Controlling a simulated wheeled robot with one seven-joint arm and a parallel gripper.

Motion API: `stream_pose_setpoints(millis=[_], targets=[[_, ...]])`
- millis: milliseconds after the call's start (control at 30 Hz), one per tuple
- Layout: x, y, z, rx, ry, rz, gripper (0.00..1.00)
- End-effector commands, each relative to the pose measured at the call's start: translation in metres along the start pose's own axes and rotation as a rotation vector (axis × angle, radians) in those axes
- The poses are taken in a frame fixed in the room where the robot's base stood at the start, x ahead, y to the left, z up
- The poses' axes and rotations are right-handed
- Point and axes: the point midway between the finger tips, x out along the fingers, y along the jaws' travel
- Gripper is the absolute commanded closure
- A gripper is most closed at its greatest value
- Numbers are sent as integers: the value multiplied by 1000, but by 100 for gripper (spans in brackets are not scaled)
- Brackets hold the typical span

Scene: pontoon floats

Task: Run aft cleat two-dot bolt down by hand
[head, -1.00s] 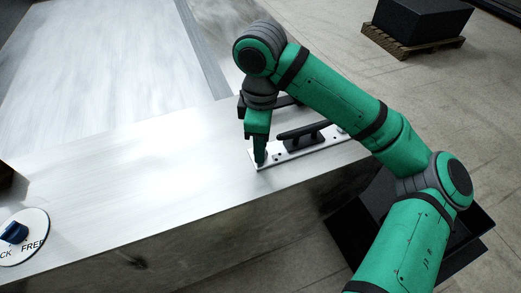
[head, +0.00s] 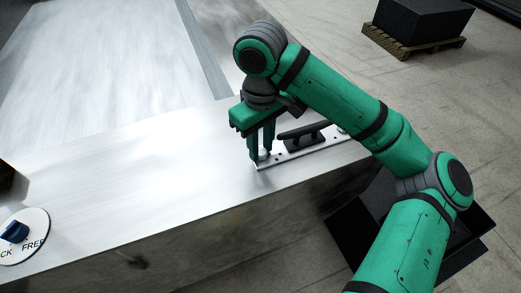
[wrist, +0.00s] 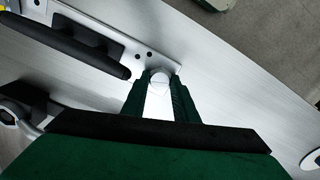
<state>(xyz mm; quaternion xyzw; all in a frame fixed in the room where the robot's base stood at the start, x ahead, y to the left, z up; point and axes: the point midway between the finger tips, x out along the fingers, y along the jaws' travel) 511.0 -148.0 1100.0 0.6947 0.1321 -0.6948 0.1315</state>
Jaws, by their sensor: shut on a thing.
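The aft cleat is a black horn cleat (head: 304,134) on a pale metal base plate (head: 289,153) near the edge of the float deck. In the wrist view the cleat (wrist: 82,40) lies at the upper left. Two dark dots (wrist: 144,53) mark the plate beside the bolt (wrist: 159,78), whose pale head stands at the plate's near end. My gripper (head: 262,155) points down there, its green fingers shut on the bolt head. In the wrist view the fingertips (wrist: 160,88) sit either side of it. The bolt's shank is hidden.
A black open bin (head: 462,238) stands on the floor behind my arm. A black block on a pallet (head: 412,45) is at the back right. The deck left of the cleat is clear.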

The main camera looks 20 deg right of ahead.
Motion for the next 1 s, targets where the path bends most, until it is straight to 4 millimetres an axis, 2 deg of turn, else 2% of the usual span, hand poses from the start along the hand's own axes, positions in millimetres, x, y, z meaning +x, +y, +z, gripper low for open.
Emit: stream_pose_setpoints(millis=[100,133,167,200,567,1000], targets=[[0,0,-1,135,3,-1,93],[0,0,-1,140,3,-1,69],[0,0,-1,136,3,-1,62],[0,0,-1,135,3,0,59],[-2,1,0,135,1,3,59],[-38,1,0,133,1,4,59]])
